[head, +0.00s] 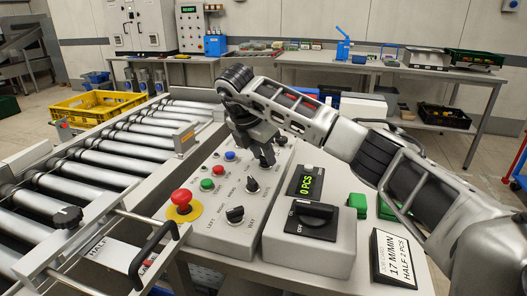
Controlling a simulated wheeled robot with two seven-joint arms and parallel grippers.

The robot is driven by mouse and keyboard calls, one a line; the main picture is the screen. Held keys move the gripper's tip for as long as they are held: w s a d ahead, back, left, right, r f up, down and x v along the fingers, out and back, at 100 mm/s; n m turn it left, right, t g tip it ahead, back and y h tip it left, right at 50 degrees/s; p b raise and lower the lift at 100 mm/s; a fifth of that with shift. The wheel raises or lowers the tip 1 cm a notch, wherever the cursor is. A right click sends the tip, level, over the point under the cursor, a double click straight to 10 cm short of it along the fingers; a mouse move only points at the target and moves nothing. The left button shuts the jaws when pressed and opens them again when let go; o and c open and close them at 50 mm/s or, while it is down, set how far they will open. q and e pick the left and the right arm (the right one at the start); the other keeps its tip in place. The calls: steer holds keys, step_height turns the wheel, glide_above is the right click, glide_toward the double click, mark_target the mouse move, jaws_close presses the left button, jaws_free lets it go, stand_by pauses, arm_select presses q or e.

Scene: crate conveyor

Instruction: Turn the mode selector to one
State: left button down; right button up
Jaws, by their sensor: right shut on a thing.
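The grey control panel (215,239) carries several black knobs and coloured buttons. My right gripper (266,160) points down at the panel's upper right, its fingers shut on a knob that appears to be the mode selector. The fingers hide most of that knob, so I cannot read its setting. Just below it is another black knob (252,185), apart from the fingers. A larger black knob (235,214) sits near the panel's front, with small labels around it. My left gripper is not in view.
A red emergency button (182,198) stands at the panel's left. A box with a black rotary switch (314,212) and a green counter display (306,183) reading 0 PCS are to the right. The roller conveyor (100,160) runs along the left, with a black handle (152,248) in front.

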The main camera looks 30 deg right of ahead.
steer(key=m+g, duration=0.1)
steer(key=m, duration=0.1)
steer(key=shift+w+r+m, duration=0.1)
steer(key=shift+w+m, duration=0.05)
steer(key=shift+m, duration=0.15)
arm_select(q)
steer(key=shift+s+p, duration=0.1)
steer(key=shift+p, duration=0.2)
arm_select(e)
steer(key=shift+m, duration=0.3)
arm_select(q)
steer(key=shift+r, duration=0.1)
arm_select(e)
steer(key=o, duration=1)
arm_select(q)
steer(key=p, duration=0.3)
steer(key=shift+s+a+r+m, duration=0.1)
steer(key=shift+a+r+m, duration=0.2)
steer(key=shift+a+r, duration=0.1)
arm_select(e)
steer(key=v, duration=1.2)
steer(key=shift+w+a, duration=0.15)
